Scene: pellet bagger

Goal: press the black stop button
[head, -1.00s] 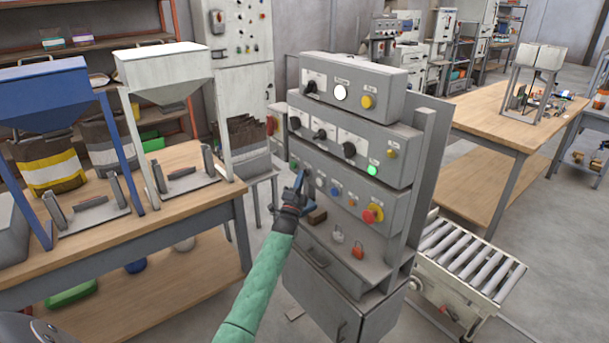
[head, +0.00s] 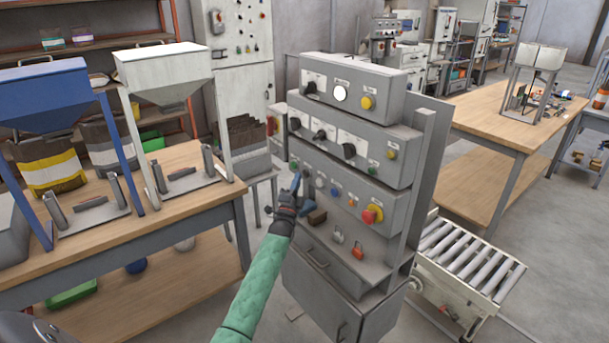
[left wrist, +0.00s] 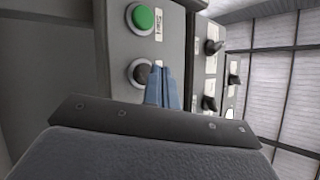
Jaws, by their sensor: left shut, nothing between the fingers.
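The black stop button (left wrist: 138,72) sits in a round metal ring in the left wrist view, below the green start button (left wrist: 144,17). My left gripper (left wrist: 160,72) has its blue fingers shut together and empty. The fingertips overlap the right edge of the black button's ring in that view; I cannot tell whether they touch it. In the head view the left gripper (head: 297,183) is at the left end of the lower button row on the grey control panel (head: 343,178). My right gripper is not in view.
A red mushroom button on a yellow base (head: 372,214) and a blue button (head: 335,191) are further right along the row. Padlocks (head: 338,236) are below. A wooden bench (head: 190,215) stands left, a roller conveyor (head: 465,255) right.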

